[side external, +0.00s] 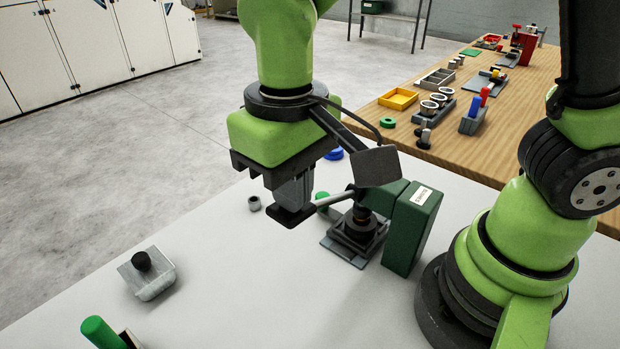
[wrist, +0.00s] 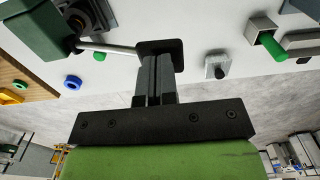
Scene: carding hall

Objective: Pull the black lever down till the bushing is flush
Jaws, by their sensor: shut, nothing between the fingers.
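The black lever ends in a flat black paddle (side external: 291,216), joined by a pale metal rod (side external: 335,199) to the dark press (side external: 358,232) beside a green upright block (side external: 412,228). In the wrist view the paddle (wrist: 160,46) lies right at my fingertips, and the rod (wrist: 108,47) runs left to the press (wrist: 86,18). My gripper (side external: 291,205) is shut and empty, pointing down with its tips at the top of the paddle. They look touching, but a small gap cannot be ruled out. The bushing's seat in the press is too dark and small to judge.
A blue ring (side external: 334,154) lies behind my gripper. A wooden bench (side external: 452,152) holds trays and parts. The white table's front middle is clear.

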